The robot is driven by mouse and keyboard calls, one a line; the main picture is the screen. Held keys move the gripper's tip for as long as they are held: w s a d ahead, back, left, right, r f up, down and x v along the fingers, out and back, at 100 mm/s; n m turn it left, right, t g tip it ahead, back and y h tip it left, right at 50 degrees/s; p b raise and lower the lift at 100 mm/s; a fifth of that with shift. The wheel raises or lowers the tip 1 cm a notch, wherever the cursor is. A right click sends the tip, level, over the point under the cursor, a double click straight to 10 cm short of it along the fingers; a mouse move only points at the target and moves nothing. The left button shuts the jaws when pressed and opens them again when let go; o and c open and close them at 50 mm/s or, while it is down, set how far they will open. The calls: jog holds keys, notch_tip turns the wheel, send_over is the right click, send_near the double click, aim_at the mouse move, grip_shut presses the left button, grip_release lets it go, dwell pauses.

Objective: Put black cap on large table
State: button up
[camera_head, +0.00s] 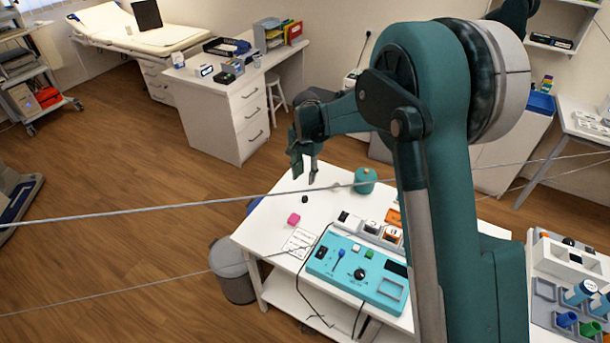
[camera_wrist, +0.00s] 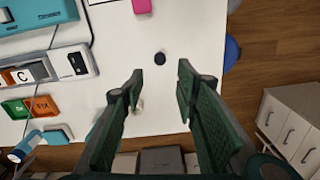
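A small round black cap (camera_head: 305,199) lies on the white table (camera_head: 262,237), near its far left edge. In the wrist view the cap (camera_wrist: 160,58) shows on the bare table top (camera_wrist: 195,30), just beyond the fingertips and between their lines. My gripper (camera_head: 305,174) hangs above the table's far edge with fingers pointing down. In the wrist view my gripper (camera_wrist: 160,74) is open, with nothing between its fingers. The cap is apart from both fingers. I cannot tell for sure whether this white table is the large one.
A pink block (camera_head: 294,219) lies near the cap. A teal round object (camera_head: 365,180) stands at the table's back. A turquoise control box (camera_head: 340,262) with cables fills the front. A grey bin (camera_head: 232,270) stands beside the table. A white desk (camera_head: 225,105) is farther back.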

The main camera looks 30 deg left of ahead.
dwell(0.4)
jog(key=s+d+r+t, duration=0.1)
jog(key=d+r, duration=0.7)
jog(key=d, duration=0.4)
jog(key=s+d+r+t+y, duration=0.1)
jog(key=d+r, duration=0.7)
jog(key=d, duration=0.3)
jog(key=s+d+r+t, duration=0.1)
jog(key=d+r, duration=0.7)
jog(key=d, duration=0.4)
jog(key=s+d+r+n+t, duration=0.1)
jog(key=s+d+r, duration=0.1)
jog(key=s+d, duration=0.45)
jog(key=s+d+r+t, duration=0.15)
jog(key=s+d, duration=0.25)
jog(key=d, duration=0.6)
jog(key=s+d+f+t+h, duration=0.1)
jog(key=s+d+f, duration=0.2)
jog(key=s+d, duration=0.9)
jog(key=shift+s+d+n+t, duration=0.35)
jog(key=shift+s+n, duration=0.05)
jog(key=shift+s, duration=0.85)
jog(key=shift+f, duration=0.2)
